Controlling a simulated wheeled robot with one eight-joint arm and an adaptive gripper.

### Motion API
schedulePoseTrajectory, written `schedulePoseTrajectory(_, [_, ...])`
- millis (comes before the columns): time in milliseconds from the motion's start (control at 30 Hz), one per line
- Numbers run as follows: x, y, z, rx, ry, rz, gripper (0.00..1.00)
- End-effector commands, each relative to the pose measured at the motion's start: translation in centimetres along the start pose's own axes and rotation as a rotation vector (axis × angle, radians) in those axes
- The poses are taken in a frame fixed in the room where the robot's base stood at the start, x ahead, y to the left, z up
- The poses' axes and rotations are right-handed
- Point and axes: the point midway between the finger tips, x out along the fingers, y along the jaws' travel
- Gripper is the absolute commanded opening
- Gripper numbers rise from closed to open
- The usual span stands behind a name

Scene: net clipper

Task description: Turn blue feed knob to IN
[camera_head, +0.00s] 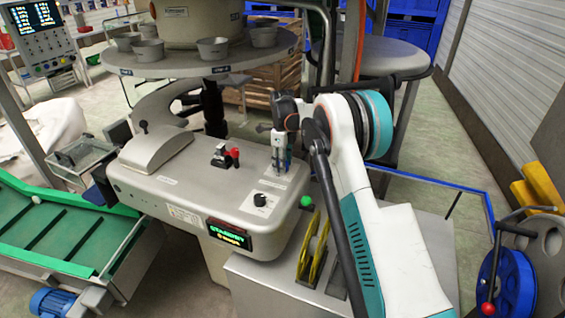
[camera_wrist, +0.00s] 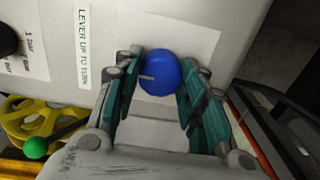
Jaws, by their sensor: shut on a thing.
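The blue feed knob (camera_wrist: 159,74) sits on a pale plate on the machine panel in the wrist view. A short light mark on it points to the left of that picture. My gripper (camera_wrist: 161,65) is shut on the knob, with one teal-padded finger on each side of it. No IN marking can be read on the plate around the knob. In the head view my gripper (camera_head: 280,167) points down onto the right part of the machine's grey top (camera_head: 205,185). The knob is mostly hidden there by the fingers.
A black knob (camera_head: 260,199) and red-capped lever (camera_head: 233,153) stand left of my gripper. A green ball-topped lever (camera_head: 307,201) and yellow guides (camera_head: 312,248) are at the panel's front right. A round table (camera_head: 195,62) with metal cups stands behind. A lit display (camera_head: 230,235) faces front.

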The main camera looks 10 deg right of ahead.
Motion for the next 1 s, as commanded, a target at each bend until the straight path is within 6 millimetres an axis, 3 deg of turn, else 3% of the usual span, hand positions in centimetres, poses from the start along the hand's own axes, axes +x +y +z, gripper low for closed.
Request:
schedulePoseTrajectory(367, [0.0, 0.0, 0.1, 0.004, -0.001, -0.001, 0.14])
schedulePoseTrajectory(400, [0.0, 0.0, 0.1, 0.004, -0.001, -0.001, 0.47])
schedulePoseTrajectory(467, [0.0, 0.0, 0.1, 0.003, -0.001, -0.001, 0.58])
schedulePoseTrajectory(833, [-0.2, 0.0, 0.0, 0.003, 0.000, 0.000, 0.58])
schedulePoseTrajectory(1000, [-2.1, 0.0, 0.0, 0.003, 0.000, 0.000, 0.58])
